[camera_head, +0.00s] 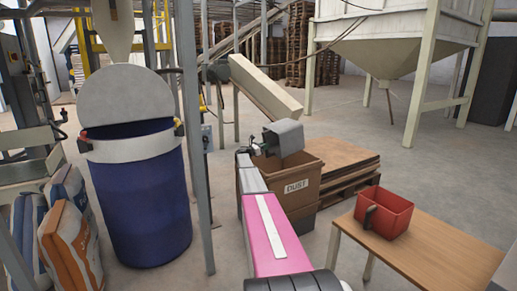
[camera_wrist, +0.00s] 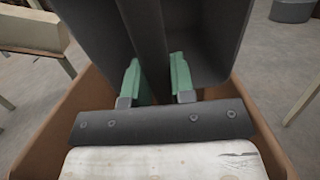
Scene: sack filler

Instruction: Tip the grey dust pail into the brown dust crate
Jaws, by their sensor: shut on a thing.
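The grey dust pail (camera_head: 288,136) is over the brown dust crate (camera_head: 301,187), which has a "DUST" label on its front. The pail looks tilted in the head view; whether anything is inside or falling out I cannot tell. My gripper (camera_head: 256,150) reaches it from the left. In the wrist view, the green fingertips (camera_wrist: 157,78) are shut on the pail's upright handle, with the dark grey pail body (camera_wrist: 210,35) just beyond. The crate's brown walls (camera_wrist: 268,135) show on both sides below my gripper. The crate's inside is mostly hidden.
A red scoop-like pail (camera_head: 392,216) stands on a wooden table (camera_head: 440,254) at the right. A stack of boards (camera_head: 343,165) lies behind the crate. A large blue bin (camera_head: 143,200), a grey post (camera_head: 193,130) and sacks (camera_head: 72,235) are at the left.

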